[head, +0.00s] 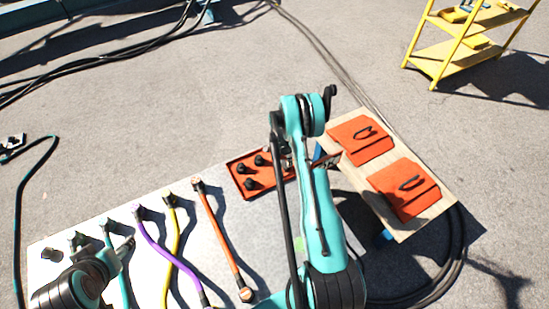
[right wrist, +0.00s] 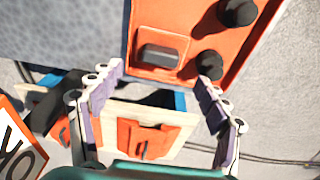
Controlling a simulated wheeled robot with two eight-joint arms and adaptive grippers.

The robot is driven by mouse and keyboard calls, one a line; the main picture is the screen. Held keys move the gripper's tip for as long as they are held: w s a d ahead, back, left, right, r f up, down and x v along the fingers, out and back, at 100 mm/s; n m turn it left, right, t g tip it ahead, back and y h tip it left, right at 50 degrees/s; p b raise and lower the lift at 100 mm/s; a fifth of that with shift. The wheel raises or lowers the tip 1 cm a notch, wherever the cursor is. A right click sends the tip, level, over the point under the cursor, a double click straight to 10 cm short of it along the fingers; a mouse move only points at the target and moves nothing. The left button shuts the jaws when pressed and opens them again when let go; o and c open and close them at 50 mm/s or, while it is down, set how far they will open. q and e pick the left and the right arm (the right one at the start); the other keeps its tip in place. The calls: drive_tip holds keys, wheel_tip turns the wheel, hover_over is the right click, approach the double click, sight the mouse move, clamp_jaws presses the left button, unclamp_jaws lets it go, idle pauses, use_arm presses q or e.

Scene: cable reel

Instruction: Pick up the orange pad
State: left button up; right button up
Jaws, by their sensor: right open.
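Two orange pads, each with a black handle, lie on a wooden board at the right in the head view. One pad (head: 360,139) is at the far end and the other pad (head: 404,188) is nearer. In the right wrist view one orange pad (right wrist: 145,138) shows beyond the fingers, on the wooden board (right wrist: 181,140). My right gripper (right wrist: 160,88) is open, with nothing between its fingers. In the head view it is largely hidden by my right arm, left of the pads. My left gripper (head: 122,254) is over the left of the table; its fingers are unclear.
An orange tray (head: 237,166) with black knobs sits at the table's back edge, left of my right arm. Orange (head: 221,241), yellow (head: 171,242), purple (head: 158,243) and teal cables lie on the grey table (head: 205,175). A yellow shelf cart (head: 447,58) stands far right.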

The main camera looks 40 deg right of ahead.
sight(285, 163)
wheel_tip(285, 163, down, 3)
drive_tip(key=shift+d+r+b, duration=0.1)
drive_tip(key=shift+b, duration=0.45)
drive_tip(key=f+b, duration=0.1)
drive_tip(key=f, duration=0.2)
drive_tip(key=f+b, duration=0.1)
drive_tip(key=shift+d+f+b, duration=0.2)
drive_tip(key=shift+d+b, duration=0.1)
drive_tip(key=shift+f, duration=0.45)
drive_tip(key=shift+r, duration=0.15)
drive_tip(key=shift+c, duration=0.6)
drive_tip(key=c, duration=1.2)
